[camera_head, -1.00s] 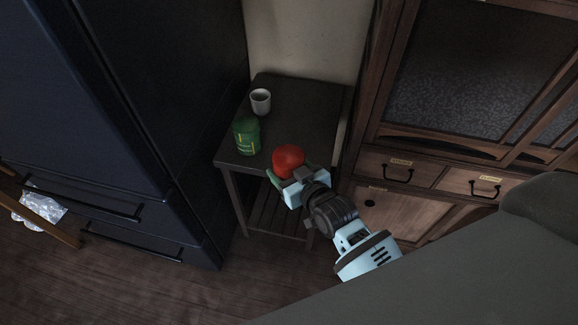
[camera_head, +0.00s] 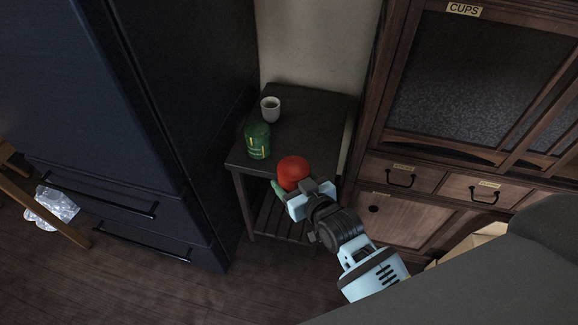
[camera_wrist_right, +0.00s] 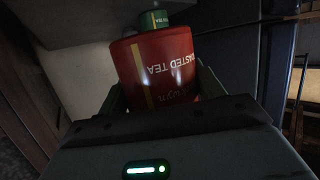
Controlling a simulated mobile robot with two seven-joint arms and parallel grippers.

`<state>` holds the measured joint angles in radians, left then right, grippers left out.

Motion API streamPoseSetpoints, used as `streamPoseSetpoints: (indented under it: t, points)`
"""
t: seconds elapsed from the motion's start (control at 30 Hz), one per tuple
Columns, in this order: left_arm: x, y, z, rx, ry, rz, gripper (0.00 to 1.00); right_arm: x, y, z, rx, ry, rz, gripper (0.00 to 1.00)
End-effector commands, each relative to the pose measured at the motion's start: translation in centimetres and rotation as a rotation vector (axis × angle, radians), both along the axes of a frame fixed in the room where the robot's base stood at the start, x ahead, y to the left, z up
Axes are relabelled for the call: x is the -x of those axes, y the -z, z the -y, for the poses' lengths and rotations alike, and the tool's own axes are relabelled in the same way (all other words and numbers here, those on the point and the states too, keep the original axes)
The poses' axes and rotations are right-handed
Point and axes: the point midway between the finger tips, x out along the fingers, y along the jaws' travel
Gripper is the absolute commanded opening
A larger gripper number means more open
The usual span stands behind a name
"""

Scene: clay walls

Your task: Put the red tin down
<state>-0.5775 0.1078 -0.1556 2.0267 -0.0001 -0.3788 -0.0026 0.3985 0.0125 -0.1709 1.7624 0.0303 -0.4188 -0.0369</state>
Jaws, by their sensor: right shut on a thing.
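The red tin (camera_head: 293,170) is held in my right gripper (camera_head: 297,188) at the front edge of the small dark table (camera_head: 312,118). In the right wrist view the red tin (camera_wrist_right: 158,68) sits between the fingers, its lettering upside down. I cannot tell whether its base touches the tabletop. A green tin (camera_head: 258,140) stands on the table, left of and behind the red tin; its end also shows beyond it in the wrist view (camera_wrist_right: 153,19). My left gripper is not in view.
A white cup (camera_head: 270,108) stands at the table's back left. A dark fridge (camera_head: 100,100) rises close on the left. A wooden cabinet (camera_head: 400,175) with drawers stands on the right. The tabletop's right and middle are bare.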

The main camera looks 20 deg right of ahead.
Motion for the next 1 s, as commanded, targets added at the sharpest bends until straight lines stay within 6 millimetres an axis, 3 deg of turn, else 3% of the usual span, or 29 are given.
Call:
streamPoseSetpoints:
  t: [0.27, 0.5, 0.7, 1.0]
  points:
    - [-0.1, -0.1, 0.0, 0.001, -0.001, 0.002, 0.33, 2.5, -8.0, 1.2, 0.007, 0.051, 0.011, 0.38]
    - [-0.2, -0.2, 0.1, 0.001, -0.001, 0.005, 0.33, 6.1, -14.1, 3.2, 0.005, 0.124, 0.008, 0.38]
    - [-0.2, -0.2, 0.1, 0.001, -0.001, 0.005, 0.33, 8.5, -17.0, 4.5, -0.002, 0.171, 0.005, 0.38]
    - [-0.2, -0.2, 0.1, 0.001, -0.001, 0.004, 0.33, 9.2, -17.7, 4.9, -0.006, 0.187, 0.001, 0.38]
